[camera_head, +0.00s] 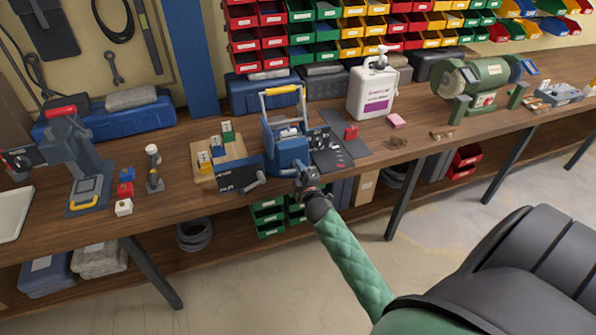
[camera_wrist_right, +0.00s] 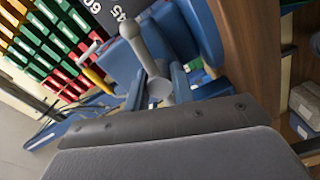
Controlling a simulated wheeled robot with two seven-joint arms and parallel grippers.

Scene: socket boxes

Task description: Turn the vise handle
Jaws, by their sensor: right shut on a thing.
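The blue vise (camera_head: 291,157) stands at the front edge of the wooden bench, left of the middle in the head view. Its blue body (camera_wrist_right: 202,35) fills the upper middle of the right wrist view. The grey vise handle (camera_wrist_right: 143,62), a bar with a round knob at its end, shows in front of that body. My right gripper (camera_head: 306,178) is at the front of the vise and shut on the handle. In the wrist view its dark parts cover the lower half and hide the grip itself. My left gripper is not in view.
A blue frame with a yellow bar (camera_head: 281,91) stands behind the vise. A dark box with a crank (camera_head: 236,178) is close on its left, and a dark mat (camera_head: 345,152) on its right. A white jug (camera_head: 373,87) stands farther back. Floor in front is clear.

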